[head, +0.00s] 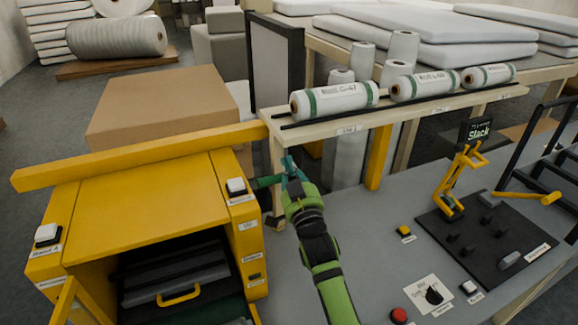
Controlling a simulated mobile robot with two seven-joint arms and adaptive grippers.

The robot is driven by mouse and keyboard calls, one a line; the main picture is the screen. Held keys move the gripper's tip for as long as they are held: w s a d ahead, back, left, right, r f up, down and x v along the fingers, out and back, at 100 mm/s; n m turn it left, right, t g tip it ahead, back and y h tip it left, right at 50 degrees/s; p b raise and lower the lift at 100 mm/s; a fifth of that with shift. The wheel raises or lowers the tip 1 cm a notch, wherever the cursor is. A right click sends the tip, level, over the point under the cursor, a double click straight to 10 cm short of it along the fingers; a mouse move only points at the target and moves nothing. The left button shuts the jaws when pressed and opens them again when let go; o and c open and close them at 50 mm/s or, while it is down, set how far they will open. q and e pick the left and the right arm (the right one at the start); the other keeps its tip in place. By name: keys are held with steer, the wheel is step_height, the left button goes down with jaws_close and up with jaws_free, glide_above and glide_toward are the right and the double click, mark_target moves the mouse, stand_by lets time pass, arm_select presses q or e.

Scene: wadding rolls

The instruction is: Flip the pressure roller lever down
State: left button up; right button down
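A yellow lever arm with a round knob (530,197) sticks out to the right, low over a black base plate (465,240) on the grey bench. A yellow upright linkage (457,180) stands at the plate's back left, under a black sign reading "Slack" (478,131). I cannot tell for sure which yellow part is the pressure roller lever. My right gripper (284,172) is far left of both, beside the yellow cabinet's right edge. My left gripper is not in view.
The yellow cabinet (140,215) with an open front and drawer stands at left. A wooden shelf (400,108) holds labelled white rolls behind the bench. A red button (399,315) and a dial (433,297) are at front. The bench between gripper and plate is mostly clear.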

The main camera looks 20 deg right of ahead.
steer(key=shift+s+a+f, duration=0.1)
steer(key=shift+s+f, duration=0.1)
steer(key=shift+f, duration=0.3)
